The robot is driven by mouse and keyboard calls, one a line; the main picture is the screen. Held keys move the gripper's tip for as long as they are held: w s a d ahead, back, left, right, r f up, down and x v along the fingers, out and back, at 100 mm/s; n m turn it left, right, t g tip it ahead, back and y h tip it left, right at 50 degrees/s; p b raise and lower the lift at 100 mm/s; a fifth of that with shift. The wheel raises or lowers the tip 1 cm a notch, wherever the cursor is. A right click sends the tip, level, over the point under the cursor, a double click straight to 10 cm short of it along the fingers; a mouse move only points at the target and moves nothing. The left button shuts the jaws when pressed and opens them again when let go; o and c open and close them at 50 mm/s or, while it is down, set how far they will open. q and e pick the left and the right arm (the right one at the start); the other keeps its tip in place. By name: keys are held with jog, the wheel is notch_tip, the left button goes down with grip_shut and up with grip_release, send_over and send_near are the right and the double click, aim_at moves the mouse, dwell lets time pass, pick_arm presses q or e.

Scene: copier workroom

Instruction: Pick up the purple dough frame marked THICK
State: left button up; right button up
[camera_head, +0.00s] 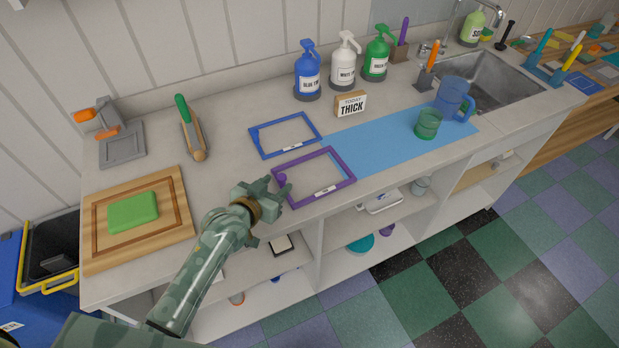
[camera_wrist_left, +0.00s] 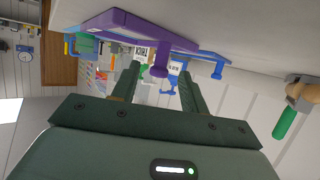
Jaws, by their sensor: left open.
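The purple dough frame (camera_head: 344,164) lies flat on the counter at its front edge, with a small white label too small to read. A purple knob (camera_head: 281,179) stands at its left side. My left gripper (camera_head: 270,189) is open and empty beside that knob, at the frame's left end. In the left wrist view, the purple frame (camera_wrist_left: 125,24) crosses the top and its knob (camera_wrist_left: 160,62) shows between the open fingers (camera_wrist_left: 160,72). I cannot tell whether the fingers touch it. My right gripper is not in view.
A similar blue frame (camera_head: 314,125) lies just behind. A sign reading TODAY THICK (camera_head: 350,104) stands near several pump bottles (camera_head: 308,80). A blue mat (camera_head: 380,145) with a green cup (camera_head: 428,124) is to the right. A cutting board (camera_head: 181,210) lies left.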

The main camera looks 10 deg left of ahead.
pick_arm(q)
jog(key=shift+x, duration=0.85)
jog(key=shift+r, duration=0.1)
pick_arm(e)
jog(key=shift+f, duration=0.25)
pick_arm(q)
grip_shut()
